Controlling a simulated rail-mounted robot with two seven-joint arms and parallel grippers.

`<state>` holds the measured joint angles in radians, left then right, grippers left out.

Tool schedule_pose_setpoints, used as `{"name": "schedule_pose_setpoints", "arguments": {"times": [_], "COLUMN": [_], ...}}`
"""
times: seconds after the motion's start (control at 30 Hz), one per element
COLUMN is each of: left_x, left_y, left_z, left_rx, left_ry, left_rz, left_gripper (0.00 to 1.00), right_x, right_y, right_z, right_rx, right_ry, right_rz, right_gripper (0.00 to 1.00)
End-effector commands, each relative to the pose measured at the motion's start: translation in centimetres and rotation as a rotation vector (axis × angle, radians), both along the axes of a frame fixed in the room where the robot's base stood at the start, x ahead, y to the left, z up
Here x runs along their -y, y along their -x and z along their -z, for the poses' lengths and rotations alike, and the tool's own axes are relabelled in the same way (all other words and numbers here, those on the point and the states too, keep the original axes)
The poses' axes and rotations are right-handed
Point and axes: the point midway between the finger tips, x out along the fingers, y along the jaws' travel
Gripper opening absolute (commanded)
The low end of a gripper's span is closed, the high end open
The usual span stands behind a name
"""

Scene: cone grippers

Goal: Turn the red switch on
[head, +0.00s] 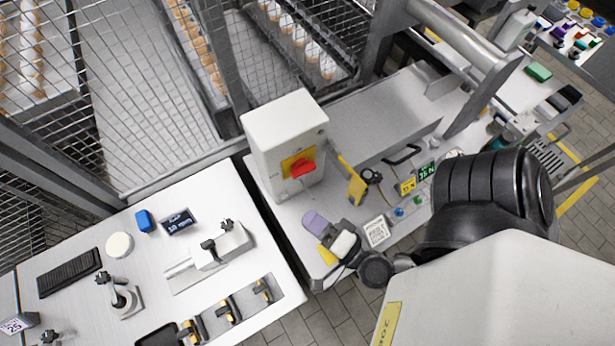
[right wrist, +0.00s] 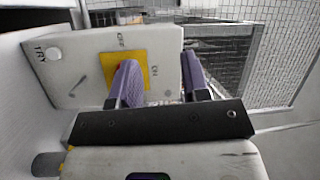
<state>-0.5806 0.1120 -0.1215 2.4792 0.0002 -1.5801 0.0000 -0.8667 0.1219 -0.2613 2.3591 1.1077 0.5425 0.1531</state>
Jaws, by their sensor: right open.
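The red switch (head: 302,168) sits on a yellow plate (head: 289,162) on the front of a white box (head: 284,117). In the right wrist view the yellow plate (right wrist: 137,69) shows with markings beside it that look like OFF and ON. There the switch is mostly hidden behind the left-hand finger. My right gripper (head: 316,222) is in front of and below the switch in the head view, with a gap between them. Its two purple fingers (right wrist: 160,78) are apart with nothing between them. The switch's exact angle is hard to tell. My left gripper is not in view.
A white table (head: 75,227) with fixtures and small parts stands at the left. A yellow flap (head: 351,180) stands right of the box. A label card (head: 377,231) and coloured buttons lie on the bench to the right. Wire mesh fencing (head: 140,80) rises behind.

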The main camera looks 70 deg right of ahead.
Motion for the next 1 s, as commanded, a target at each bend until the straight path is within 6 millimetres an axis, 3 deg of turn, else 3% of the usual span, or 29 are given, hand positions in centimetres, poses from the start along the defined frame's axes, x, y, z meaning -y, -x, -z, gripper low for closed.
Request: {"name": "schedule_pose_setpoints", "arguments": {"times": [0.03, 0.2, 0.43, 0.57, 1.0], "left_x": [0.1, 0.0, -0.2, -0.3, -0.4], "left_y": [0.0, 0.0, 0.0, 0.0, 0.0], "left_z": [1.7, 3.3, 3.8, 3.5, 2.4], "left_rx": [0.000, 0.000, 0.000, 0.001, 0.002], "left_ry": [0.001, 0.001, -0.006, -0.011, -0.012], "left_rz": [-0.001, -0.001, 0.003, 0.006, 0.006], "left_gripper": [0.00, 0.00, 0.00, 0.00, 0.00], "right_x": [0.9, 3.6, 5.2, 6.2, 10.8], "right_y": [0.7, 3.0, 4.0, 2.8, -3.7], "right_z": [2.1, 4.9, 6.3, 6.2, 6.2], "right_rx": [-0.001, -0.010, -0.019, -0.017, -0.018], "right_ry": [-0.046, -0.156, -0.208, -0.211, -0.209], "right_rz": [0.068, 0.262, 0.371, 0.379, 0.376], "right_gripper": [0.43, 0.43, 0.43, 0.43, 0.43]}}
